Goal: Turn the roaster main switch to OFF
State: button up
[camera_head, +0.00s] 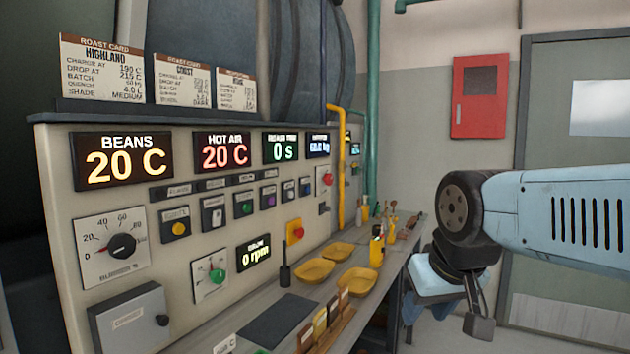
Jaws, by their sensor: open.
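The roaster control panel (120,220) fills the left and middle of the view. No readable label marks the main switch, so I cannot tell for sure which control it is. A red knob (327,179) sits on a small light plate near the panel's far right end. A green knob (217,275) sits on a white plate lower on the panel. A black dial (121,246) with a number scale is at the left. My gripper (479,322) hangs at the right, open, pointing down, well apart from the panel. Its fingers are small and partly hidden.
A shelf below the panel holds yellow trays (358,281), a dark mat (278,319), a yellow bottle (377,246) and small jars. A red-and-yellow button (295,232) juts from the panel. A yellow pipe (342,180) rises beside the red knob. Floor shows at right.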

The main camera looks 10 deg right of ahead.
aim_at(328, 179)
jog(key=z, duration=0.05)
jog(key=i, duration=1.1)
